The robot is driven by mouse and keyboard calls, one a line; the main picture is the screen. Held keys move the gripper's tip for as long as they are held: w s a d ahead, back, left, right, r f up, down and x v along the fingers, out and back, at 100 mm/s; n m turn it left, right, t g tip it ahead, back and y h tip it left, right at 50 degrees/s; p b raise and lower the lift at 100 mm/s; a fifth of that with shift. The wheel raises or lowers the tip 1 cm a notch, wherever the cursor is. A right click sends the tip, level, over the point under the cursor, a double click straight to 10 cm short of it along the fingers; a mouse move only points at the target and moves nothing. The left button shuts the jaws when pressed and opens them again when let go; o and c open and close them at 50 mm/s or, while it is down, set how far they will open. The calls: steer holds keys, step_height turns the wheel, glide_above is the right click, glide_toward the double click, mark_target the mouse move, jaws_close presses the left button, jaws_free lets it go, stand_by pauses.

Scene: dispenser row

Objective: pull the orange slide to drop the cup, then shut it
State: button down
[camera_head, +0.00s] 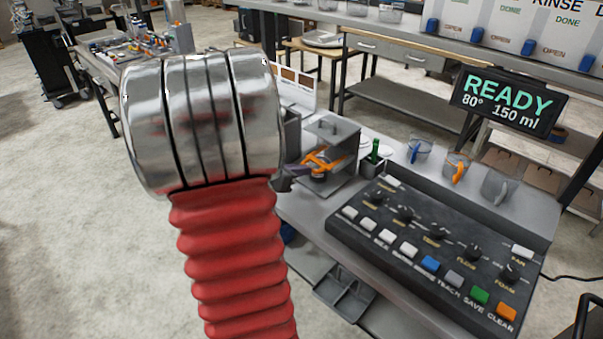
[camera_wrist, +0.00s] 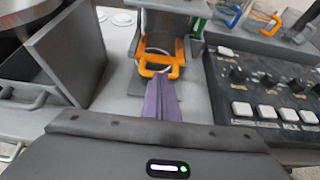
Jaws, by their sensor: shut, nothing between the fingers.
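The orange slide (camera_head: 320,162) is at the front of a grey dispenser housing (camera_head: 341,132), right of my arm in the head view. In the wrist view the orange slide (camera_wrist: 177,72) shows as a loop-shaped frame with a front bar, around a pale rim. I cannot tell whether that rim is the cup. My gripper (camera_wrist: 160,82) has its purple-grey fingers together and empty, with the tips right at the slide's front bar. I cannot tell whether they touch it. In the head view my gripper (camera_head: 287,178) is partly hidden by my arm.
A black control panel (camera_head: 425,250) with knobs and buttons lies close on the right. Clear cups with blue, orange and grey handles (camera_head: 456,166) stand behind it. A green bottle (camera_head: 375,150) is beside the housing. A grey open box (camera_wrist: 65,55) stands left in the wrist view.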

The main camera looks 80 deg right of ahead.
steer(key=shift+d+r, duration=0.1)
steer(key=shift+d, duration=0.05)
steer(key=f+v, duration=0.1)
steer(key=v, duration=1.3)
steer(key=shift+a, duration=0.25)
steer(key=shift+w+f, duration=0.1)
stand_by(0.6)
